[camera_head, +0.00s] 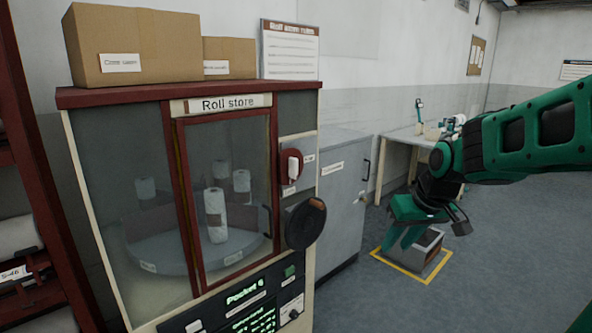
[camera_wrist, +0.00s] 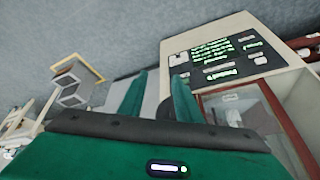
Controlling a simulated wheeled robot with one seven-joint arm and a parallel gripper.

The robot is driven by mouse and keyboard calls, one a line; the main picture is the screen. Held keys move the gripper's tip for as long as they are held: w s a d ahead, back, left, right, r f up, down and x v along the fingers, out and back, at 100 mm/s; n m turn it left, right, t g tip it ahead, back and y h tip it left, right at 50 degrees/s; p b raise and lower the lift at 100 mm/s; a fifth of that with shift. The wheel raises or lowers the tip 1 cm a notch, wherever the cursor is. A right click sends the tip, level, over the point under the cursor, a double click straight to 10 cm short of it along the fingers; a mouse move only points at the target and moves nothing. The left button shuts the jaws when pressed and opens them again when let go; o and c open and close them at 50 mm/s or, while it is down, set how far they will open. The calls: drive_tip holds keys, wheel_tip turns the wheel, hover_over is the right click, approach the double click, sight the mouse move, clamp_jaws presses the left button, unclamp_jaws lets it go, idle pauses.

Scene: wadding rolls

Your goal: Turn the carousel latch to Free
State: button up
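The carousel latch looks to be the white lever on a dark red round plate (camera_head: 291,166), on the right front post of the Roll store cabinet (camera_head: 298,118). The lever stands roughly upright; the small labels beside it are too small to read. Below it is a black round knob or handwheel (camera_head: 306,222). My gripper (camera_head: 425,232) is to the right of the cabinet, well apart from the latch. In the wrist view its two green fingers (camera_wrist: 158,98) stand apart with nothing between them. The wrist view is tilted and shows the cabinet's panel.
The glass door (camera_head: 228,135) is shut; behind it, several white rolls stand on a round carousel (camera_head: 165,262). A display panel (camera_head: 240,308) reads "Pocket", its digit unclear. A grey cabinet (camera_head: 345,195) stands beside. A bin (camera_head: 428,250) sits in a yellow floor square. Open floor lies right.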

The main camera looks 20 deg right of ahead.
drive_tip(key=w+a+r+n+t+y, duration=0.1)
drive_tip(key=w+a+r+n+t, duration=0.15)
drive_tip(key=w, duration=0.65)
drive_tip(key=w+a+r+n+t+y, duration=0.2)
drive_tip(key=w+a+r, duration=0.15)
drive_tip(key=w, duration=0.55)
drive_tip(key=n+t+y, duration=0.2)
drive_tip(key=t+y, duration=0.1)
approach(297, 166)
drive_tip(key=x, duration=0.9)
drive_tip(key=shift+w+a+f, duration=0.15)
drive_tip(key=shift+w+f, duration=0.05)
drive_tip(key=shift+w, duration=0.05)
clamp_jaws()
